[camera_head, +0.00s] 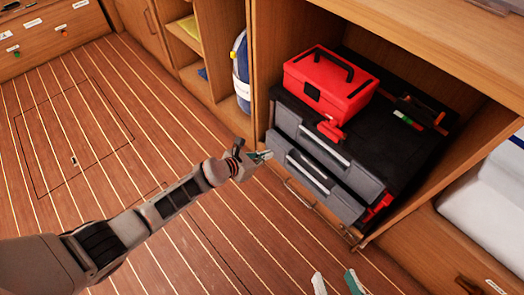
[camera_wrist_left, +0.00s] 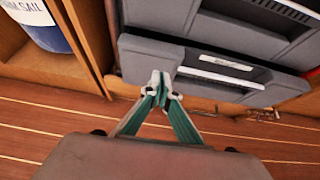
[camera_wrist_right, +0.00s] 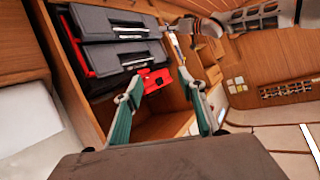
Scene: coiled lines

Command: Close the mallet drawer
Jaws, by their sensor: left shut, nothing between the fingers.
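A black chest with two grey drawers stands in a wooden cubby. The upper drawer (camera_head: 312,143) is above the lower drawer (camera_head: 325,187), which appears to stand out a little further. Both have pale handles. No label shows which is the mallet drawer, and no mallet is visible. My left gripper (camera_head: 264,155) is shut and empty at the left end of the lower drawer front; in the left wrist view its tips (camera_wrist_left: 160,84) overlap the lower drawer (camera_wrist_left: 215,82), and contact is unclear. My right gripper (camera_head: 335,283) is open and empty, low in front of the cubby.
A red toolbox (camera_head: 325,88) sits on the chest, with a dark tool (camera_head: 415,110) beside it. A blue-and-white bag (camera_head: 241,72) stands in the compartment to the left. A red part (camera_wrist_right: 153,80) shows beyond my right fingers. The striped floor (camera_head: 170,130) is mostly clear.

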